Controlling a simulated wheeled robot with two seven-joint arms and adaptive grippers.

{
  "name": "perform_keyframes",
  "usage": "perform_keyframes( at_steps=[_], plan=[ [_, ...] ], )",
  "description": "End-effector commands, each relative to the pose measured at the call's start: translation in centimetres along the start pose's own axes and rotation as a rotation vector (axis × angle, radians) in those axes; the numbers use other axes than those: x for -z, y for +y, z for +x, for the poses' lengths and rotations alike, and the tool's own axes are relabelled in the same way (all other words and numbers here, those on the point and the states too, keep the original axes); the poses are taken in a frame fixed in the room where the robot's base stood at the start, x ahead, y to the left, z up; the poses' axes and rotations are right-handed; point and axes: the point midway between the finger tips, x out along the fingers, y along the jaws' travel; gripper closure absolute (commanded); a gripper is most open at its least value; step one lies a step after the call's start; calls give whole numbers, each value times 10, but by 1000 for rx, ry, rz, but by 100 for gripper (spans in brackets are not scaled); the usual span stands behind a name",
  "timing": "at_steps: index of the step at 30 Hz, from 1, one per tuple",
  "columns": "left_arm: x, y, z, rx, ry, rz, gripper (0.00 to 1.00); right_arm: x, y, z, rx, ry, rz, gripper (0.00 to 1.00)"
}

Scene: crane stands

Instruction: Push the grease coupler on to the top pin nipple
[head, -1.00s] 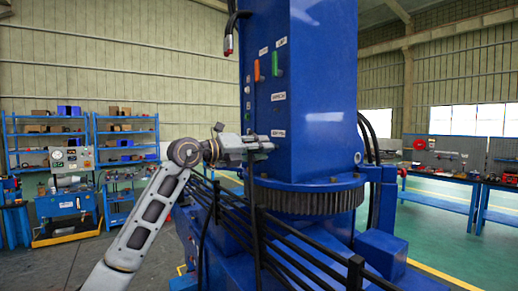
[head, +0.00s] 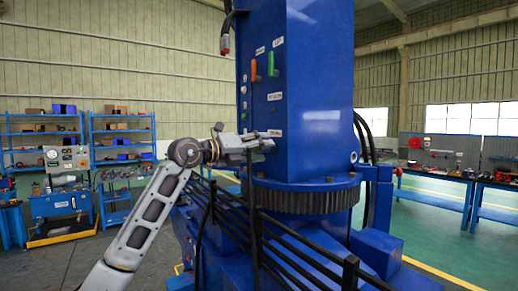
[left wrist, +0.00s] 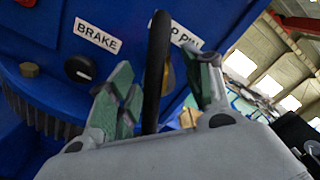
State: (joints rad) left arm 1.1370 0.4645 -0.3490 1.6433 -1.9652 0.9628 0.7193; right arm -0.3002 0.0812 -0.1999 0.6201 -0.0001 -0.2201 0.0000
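My left gripper (head: 268,143) is at the left face of the blue crane column (head: 320,110), just beside a small white label (head: 275,133). In the left wrist view, its green-padded fingers (left wrist: 160,85) stand apart, and a black hose (left wrist: 155,75) rises between them. A brass-coloured piece (left wrist: 169,76) shows partly behind the hose. I cannot tell if it is the coupler or the nipple, or if the fingers grip anything. The "TOP PIN" label (left wrist: 186,42) is partly covered by the hose and a finger. My right gripper is not in view.
A "BRAKE" label (left wrist: 98,36) and a black knob (left wrist: 80,68) are left of the fingers. Black railings (head: 285,240) and a gear ring (head: 305,199) lie below my gripper. A red-tipped hose (head: 225,43) hangs above. Shelves and benches stand farther away.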

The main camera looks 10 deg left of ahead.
Motion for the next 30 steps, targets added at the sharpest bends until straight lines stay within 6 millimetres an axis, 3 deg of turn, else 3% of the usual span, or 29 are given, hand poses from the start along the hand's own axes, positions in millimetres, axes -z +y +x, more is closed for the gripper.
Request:
perform_keyframes(
  at_steps=[15,30],
  plan=[
    [0,1,-1,-1,0,0,47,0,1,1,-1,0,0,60],
    [1,2,-23,-2,0,0,47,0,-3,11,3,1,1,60]
  ],
)
